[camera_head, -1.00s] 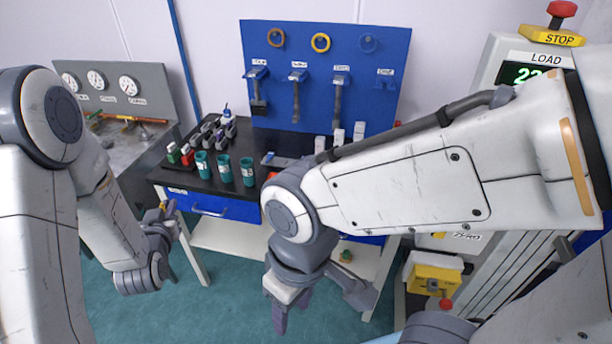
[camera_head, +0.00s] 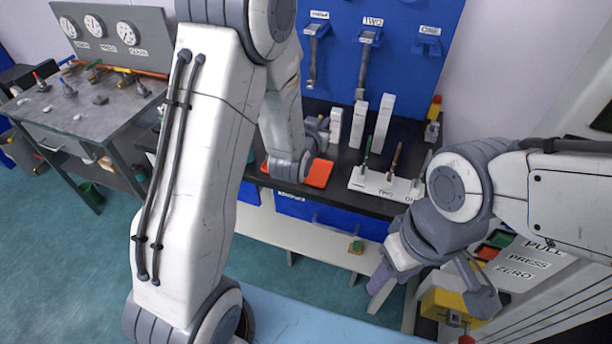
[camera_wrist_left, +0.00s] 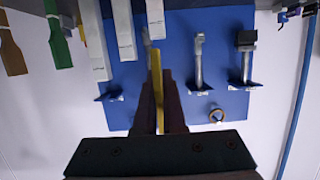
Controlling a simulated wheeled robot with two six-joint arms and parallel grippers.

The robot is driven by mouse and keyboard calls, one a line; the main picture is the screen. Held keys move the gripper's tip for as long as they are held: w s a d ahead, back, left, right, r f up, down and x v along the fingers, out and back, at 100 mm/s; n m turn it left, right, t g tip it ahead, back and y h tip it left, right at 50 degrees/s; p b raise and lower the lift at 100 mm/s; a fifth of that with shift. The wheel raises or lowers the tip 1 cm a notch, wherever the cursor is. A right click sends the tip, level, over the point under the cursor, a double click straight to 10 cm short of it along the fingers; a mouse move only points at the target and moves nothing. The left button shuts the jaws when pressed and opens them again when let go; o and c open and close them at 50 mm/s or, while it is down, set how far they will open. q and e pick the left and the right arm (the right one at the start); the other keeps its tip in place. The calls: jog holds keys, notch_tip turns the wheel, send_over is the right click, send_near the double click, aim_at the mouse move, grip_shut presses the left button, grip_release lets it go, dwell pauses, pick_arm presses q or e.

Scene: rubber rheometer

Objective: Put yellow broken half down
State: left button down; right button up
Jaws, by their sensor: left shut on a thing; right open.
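The yellow broken half (camera_wrist_left: 157,85) shows in the left wrist view as a narrow yellow strip between the two dark fingers of my left gripper (camera_wrist_left: 158,95). In the head view my left gripper (camera_head: 318,130) is over the black tabletop, beside the white upright blocks and above the back of an orange mat (camera_head: 319,174). My forearm partly hides the mat, and I cannot make out the yellow half there. My right gripper (camera_head: 431,285) is open and empty, in front of the table at the lower right.
A white labelled rack (camera_head: 385,186) with a green and a brown strip stands right of the mat. White upright blocks (camera_head: 358,124) stand behind it. A blue tool board (camera_head: 340,60) rises at the back. A grey gauge bench (camera_head: 95,105) is at left.

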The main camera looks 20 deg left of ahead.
pick_arm(q)
jog(key=w+d+f+b, duration=0.3)
jog(key=d+f+b, duration=0.1)
jog(key=d+b, duration=0.15)
jog(key=p, duration=0.1)
send_over(321, 170)
jog(key=w+a, duration=0.2)
jog(key=a, duration=0.5)
jog(key=shift+h, duration=0.4)
notch_tip(321, 170, down, 6)
jog(key=shift+s+d+f, duration=0.1)
jog(key=shift+d, duration=0.05)
notch_tip(321, 170, down, 4)
jog(key=shift+f+p, duration=0.1)
jog(key=shift+p, duration=0.25)
pick_arm(e)
notch_tip(321, 170, down, 6)
pick_arm(q)
jog(key=shift+f, duration=0.1)
jog(key=c, duration=1)
grip_release()
pick_arm(e)
jog(key=shift+f, duration=0.2)
